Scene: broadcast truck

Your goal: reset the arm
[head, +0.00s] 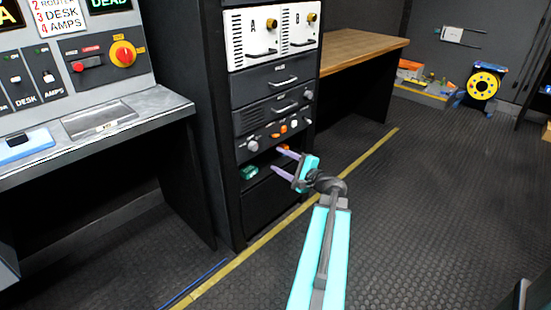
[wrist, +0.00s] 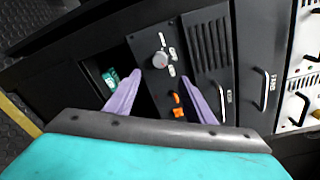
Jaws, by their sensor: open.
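My gripper (head: 283,161) is at the front of the black equipment rack (head: 225,120), close to an open slot below a panel with a knob and orange switches. Its two purple fingers are spread apart with nothing between them. In the wrist view my gripper (wrist: 165,95) points at that panel, and the orange switch (wrist: 177,100) shows between the fingers. My cyan arm reaches up from the bottom of the head view. I cannot tell whether a fingertip touches the rack.
A green item (head: 249,173) lies in the rack's open slot. A control desk (head: 90,125) with a blue item (head: 25,143) stands at left. A wooden worktop (head: 360,45) stands behind the rack. A cable reel (head: 483,84) is at back right.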

